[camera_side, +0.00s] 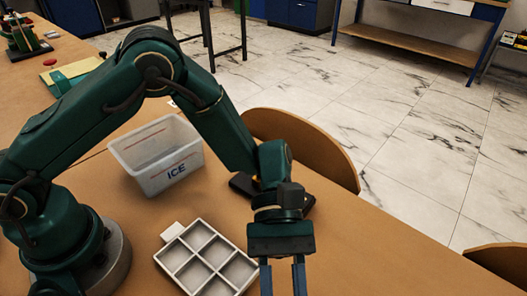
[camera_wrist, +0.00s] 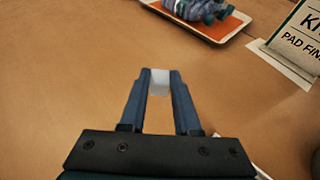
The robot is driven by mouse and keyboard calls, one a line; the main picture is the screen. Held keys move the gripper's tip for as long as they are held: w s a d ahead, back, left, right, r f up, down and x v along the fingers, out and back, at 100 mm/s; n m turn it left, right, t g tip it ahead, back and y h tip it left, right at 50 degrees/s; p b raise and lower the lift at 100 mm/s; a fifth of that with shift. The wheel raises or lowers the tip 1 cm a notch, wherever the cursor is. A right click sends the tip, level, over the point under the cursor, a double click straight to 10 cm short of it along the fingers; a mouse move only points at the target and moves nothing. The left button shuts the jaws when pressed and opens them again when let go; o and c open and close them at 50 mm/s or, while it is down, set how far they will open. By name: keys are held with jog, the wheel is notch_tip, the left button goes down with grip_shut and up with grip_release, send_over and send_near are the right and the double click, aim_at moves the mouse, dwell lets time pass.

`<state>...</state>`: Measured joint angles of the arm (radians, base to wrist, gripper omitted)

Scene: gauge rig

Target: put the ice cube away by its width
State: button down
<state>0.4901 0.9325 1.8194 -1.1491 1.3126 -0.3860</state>
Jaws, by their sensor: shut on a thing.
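My gripper (camera_wrist: 159,76) is shut on a small whitish, translucent ice cube (camera_wrist: 159,84), held between its two blue fingertips in the wrist view. In the side view my gripper (camera_side: 283,278) points down at the bottom edge, just right of the tray; its fingertips and the cube are out of frame. A pale translucent bin (camera_side: 158,160) marked "ICE" stands on the table left of centre. A white tray (camera_side: 207,257) with several square compartments and a small tab lies in front of it. I see no ice in the compartments.
In the wrist view, a tray with an orange surface (camera_wrist: 234,25) holds a blue object (camera_wrist: 203,8), and a printed card (camera_wrist: 296,42) stands at the right. A dark flat object (camera_side: 243,184) lies behind my wrist. The table right of my gripper is clear.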

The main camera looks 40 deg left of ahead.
jog(key=shift+x, duration=0.9)
jog(key=shift+w+f, duration=0.15)
jog(key=shift+f, duration=1.95)
jog(key=shift+f, duration=0.15)
jog(key=c, duration=0.6)
grip_release()
